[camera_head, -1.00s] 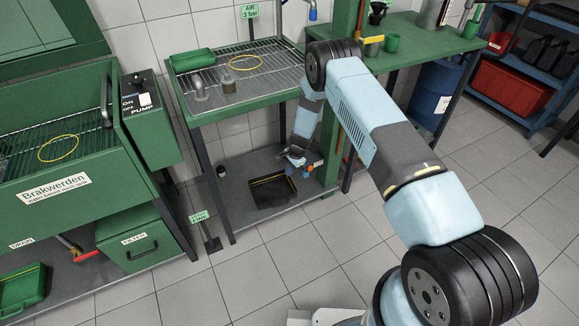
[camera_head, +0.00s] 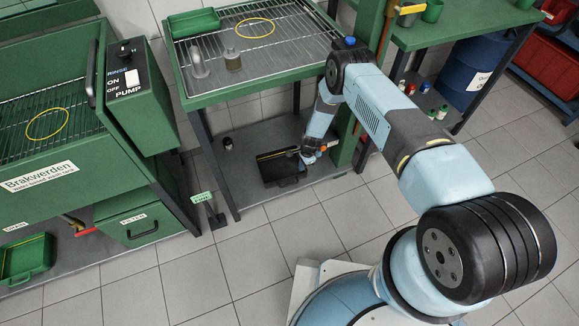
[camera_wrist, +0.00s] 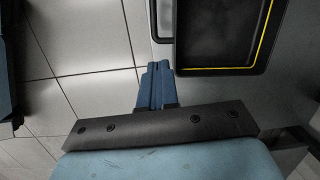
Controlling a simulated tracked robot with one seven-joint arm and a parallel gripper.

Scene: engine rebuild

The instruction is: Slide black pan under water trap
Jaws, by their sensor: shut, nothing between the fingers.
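The black pan (camera_head: 281,172) lies on the grey lower shelf under the green rack bench; it has a yellow line along its inner rim. In the wrist view the pan (camera_wrist: 222,35) fills the upper right, partly cut off by the frame. My gripper (camera_wrist: 157,68) is shut and empty, its blue fingertips beside the pan's near left corner. In the head view my gripper (camera_head: 304,156) is low under the bench at the pan's right side; I cannot tell whether it touches. I cannot tell for sure which part is the water trap.
The lower shelf (camera_head: 248,140) has free room left of the pan, with a small dark jar (camera_head: 228,143) at its left. Bench legs (camera_head: 219,170) and a green post frame the space. Several bottles (camera_head: 424,88) stand to the right.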

